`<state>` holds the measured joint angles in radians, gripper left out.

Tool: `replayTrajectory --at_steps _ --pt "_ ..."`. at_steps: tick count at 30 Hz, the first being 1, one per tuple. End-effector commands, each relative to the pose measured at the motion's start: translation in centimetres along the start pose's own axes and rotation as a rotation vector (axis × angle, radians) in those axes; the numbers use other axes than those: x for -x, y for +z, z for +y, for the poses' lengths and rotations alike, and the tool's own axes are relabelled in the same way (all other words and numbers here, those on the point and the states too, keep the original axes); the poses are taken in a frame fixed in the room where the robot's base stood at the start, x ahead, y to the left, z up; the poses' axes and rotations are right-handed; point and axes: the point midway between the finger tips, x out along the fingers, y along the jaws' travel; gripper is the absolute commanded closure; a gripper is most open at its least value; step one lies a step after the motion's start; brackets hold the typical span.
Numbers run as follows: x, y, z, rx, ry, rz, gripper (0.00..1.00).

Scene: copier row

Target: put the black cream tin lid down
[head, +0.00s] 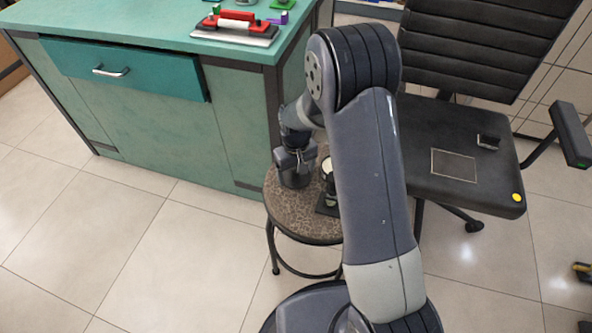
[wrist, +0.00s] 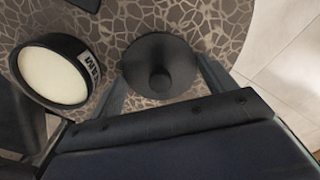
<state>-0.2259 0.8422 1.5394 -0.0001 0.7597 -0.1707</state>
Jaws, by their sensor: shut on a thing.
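The black cream tin lid (wrist: 158,66) is a round dark disc with a knob in its middle, seen in the wrist view. My gripper (wrist: 163,74) is shut on it, one finger at each side of its rim. The lid is over the patterned top of a round stool (wrist: 215,22); I cannot tell whether it touches it. The open cream tin (wrist: 54,70), black with pale cream and a label, is to its left, apart from it.
A dark flat thing (head: 327,205) lies on the stool, partly behind my arm. A green cabinet (head: 150,115) stands behind at the left, with tools (head: 240,27) on top. A black office chair (head: 455,160) is at the right, holding a small dark object (head: 488,142). Open floor is left.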

Motion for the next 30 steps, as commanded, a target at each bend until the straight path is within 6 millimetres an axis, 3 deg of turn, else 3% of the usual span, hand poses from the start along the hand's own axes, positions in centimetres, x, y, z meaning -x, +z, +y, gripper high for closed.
replayTrajectory --at_steps 1,2,9,20,30 --pt "-0.3 0.0 0.0 0.000 0.000 0.000 0.43" --pt "-0.2 0.0 0.0 0.000 0.000 0.000 0.19" --pt "-0.1 0.0 0.0 0.000 0.000 0.000 0.00" --pt "0.9 -0.1 0.0 0.000 0.000 0.002 0.00" --pt "8.0 -0.1 0.0 0.000 0.001 0.003 0.00"
